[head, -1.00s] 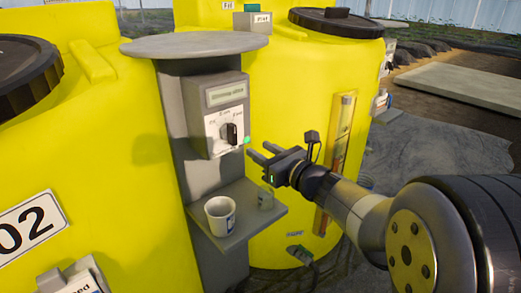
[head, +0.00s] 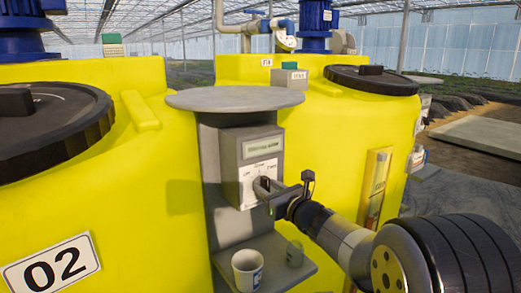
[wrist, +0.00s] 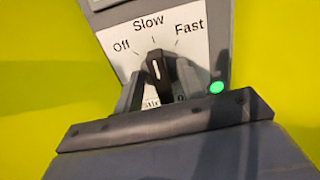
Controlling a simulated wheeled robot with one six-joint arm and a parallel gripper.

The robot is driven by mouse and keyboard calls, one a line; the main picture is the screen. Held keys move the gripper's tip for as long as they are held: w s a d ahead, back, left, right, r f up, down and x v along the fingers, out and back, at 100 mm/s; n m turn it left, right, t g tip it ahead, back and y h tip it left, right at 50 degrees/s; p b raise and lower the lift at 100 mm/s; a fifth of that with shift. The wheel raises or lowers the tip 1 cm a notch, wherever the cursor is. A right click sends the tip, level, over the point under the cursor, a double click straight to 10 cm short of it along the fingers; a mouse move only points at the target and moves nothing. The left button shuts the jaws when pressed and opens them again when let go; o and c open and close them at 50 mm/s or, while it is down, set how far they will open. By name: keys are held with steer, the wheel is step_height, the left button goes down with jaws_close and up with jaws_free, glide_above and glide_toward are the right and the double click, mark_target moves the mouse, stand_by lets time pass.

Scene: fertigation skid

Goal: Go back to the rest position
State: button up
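My gripper (head: 264,190) is at the front of the grey control box (head: 247,148); my arm reaches in from the lower right, away from any folded pose. In the wrist view, its two fingers (wrist: 158,88) stand on either side of the black selector knob (wrist: 157,70). The fingers look open, with a small gap beside the knob; contact is hard to tell. The knob's white line points up near "Slow" on the white dial plate (wrist: 186,45). In the head view, the gripper partly hides the knob.
Yellow tanks (head: 130,200) stand close on both sides. A round grey plate (head: 235,98) tops the post. Open floor (head: 460,190) lies right.

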steer(key=shift+s, duration=0.1)
stand_by(0.4)
steer(key=shift+s+d, duration=0.15)
steer(key=shift+d, duration=0.1)
steer(key=v, duration=1)
steer(key=x, duration=1)
steer(key=shift+w+a, duration=0.3)
steer(key=shift+s+n+b, duration=0.15)
steer(key=shift+n+b, duration=0.15)
steer(key=shift+n, duration=0.4)
steer(key=n, duration=0.5)
steer(key=shift+n+b, duration=0.3)
steer(key=shift+s, duration=0.1)
